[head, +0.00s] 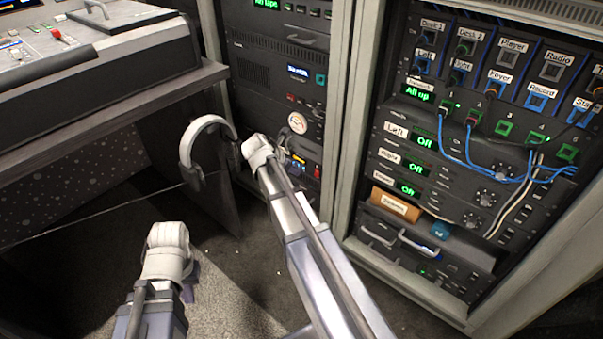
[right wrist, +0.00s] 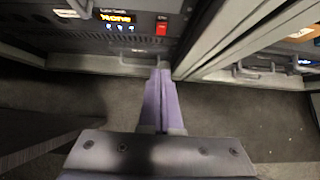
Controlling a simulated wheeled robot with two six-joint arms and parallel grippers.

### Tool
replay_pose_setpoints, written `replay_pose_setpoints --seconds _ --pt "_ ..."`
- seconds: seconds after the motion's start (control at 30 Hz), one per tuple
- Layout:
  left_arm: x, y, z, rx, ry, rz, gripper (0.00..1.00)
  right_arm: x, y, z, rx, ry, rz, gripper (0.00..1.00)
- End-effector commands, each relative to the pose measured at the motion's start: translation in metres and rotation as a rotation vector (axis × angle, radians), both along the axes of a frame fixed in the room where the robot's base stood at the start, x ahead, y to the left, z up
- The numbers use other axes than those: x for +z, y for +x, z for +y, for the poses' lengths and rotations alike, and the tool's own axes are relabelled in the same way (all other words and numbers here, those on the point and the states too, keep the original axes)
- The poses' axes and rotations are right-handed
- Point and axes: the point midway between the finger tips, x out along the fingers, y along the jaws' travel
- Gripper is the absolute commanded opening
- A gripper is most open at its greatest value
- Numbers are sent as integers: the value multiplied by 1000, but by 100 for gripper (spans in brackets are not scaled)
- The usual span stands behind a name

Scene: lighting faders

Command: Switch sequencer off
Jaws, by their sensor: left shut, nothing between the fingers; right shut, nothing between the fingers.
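A rack unit low in the left rack has a lit orange display (right wrist: 115,16), seeming to read "None", with small blue lights below it. A red switch (right wrist: 162,27) sits right of the display; the head view shows it too (head: 317,171). The unit's small label is too blurred to confirm it as the sequencer. My right gripper (right wrist: 161,76) is shut and empty, its tips pointing toward the unit, below the switch and apart from it in the picture. My left gripper (head: 190,284) is shut and empty, low over the floor, largely hidden behind its wrist.
Headphones (head: 184,150) hang at the desk's end, left of my right wrist. The mixing desk (head: 100,65) fills the upper left. The right rack (head: 345,150) has patch cables and green displays reading "Off". A rack handle (right wrist: 130,59) lies near my right fingertips.

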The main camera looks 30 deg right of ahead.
Motion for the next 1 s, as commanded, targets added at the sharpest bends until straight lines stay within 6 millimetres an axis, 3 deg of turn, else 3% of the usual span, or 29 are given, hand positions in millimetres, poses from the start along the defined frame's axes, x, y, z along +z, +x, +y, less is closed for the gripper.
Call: replay_pose_setpoints --seconds 0.03,0.3,0.47,1.0 --pt "-9 0 0 0 0 -1 0 -9 -1 2 1 0 0 0" --pt "-6 0 0 0 0 -1 0 -6 -1 2 1 0 0 0" --pt "-15 0 0 0 0 -1 0 -15 1 -3 1 0 -1 0" --pt "-89 1 0 0 -1 -3 0 -89 23 -54 -1 1 0 0"
